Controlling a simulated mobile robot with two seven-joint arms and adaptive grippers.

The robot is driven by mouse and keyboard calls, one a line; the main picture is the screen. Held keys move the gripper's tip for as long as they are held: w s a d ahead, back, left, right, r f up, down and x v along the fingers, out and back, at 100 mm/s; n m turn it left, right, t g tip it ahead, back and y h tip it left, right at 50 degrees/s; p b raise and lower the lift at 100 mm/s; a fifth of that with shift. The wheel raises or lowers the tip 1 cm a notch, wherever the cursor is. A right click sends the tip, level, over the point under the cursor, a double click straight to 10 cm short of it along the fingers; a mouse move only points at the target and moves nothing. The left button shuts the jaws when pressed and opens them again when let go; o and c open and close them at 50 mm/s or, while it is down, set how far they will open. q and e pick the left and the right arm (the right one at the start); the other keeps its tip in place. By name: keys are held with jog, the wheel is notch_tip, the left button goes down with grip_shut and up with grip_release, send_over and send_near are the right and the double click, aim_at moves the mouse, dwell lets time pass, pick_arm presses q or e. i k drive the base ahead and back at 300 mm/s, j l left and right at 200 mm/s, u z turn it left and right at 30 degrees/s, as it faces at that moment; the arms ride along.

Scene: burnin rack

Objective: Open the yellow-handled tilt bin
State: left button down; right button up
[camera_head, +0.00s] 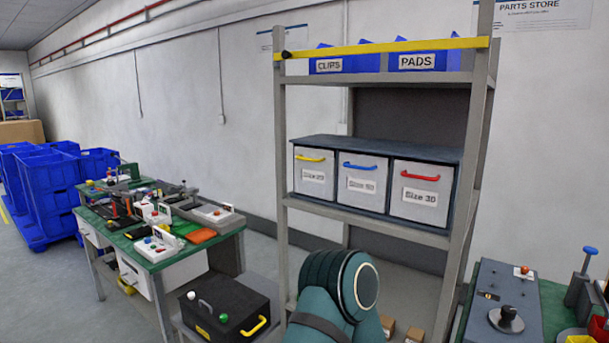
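The yellow-handled tilt bin (314,176) is the leftmost of three grey bins in a dark cabinet on the middle shelf of the rack. Its yellow handle (310,157) runs across the upper front, above a white label that seems to read "Size 20". Its front looks upright and closed, flush with its neighbours. A teal link of my own arm rises at the bottom centre, in front of the rack's lower part. Neither of my grippers shows in this view.
Beside it are a blue-handled bin (361,182) and a red-handled bin (420,191). Blue boxes (417,61) sit on the top shelf behind a yellow bar (385,48). A black case (226,305) stands low at left, near a cluttered green workbench (160,250). A grey bench unit (505,300) stands at right.

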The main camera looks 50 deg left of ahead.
aim_at(326, 192)
jog(key=u, duration=1.35)
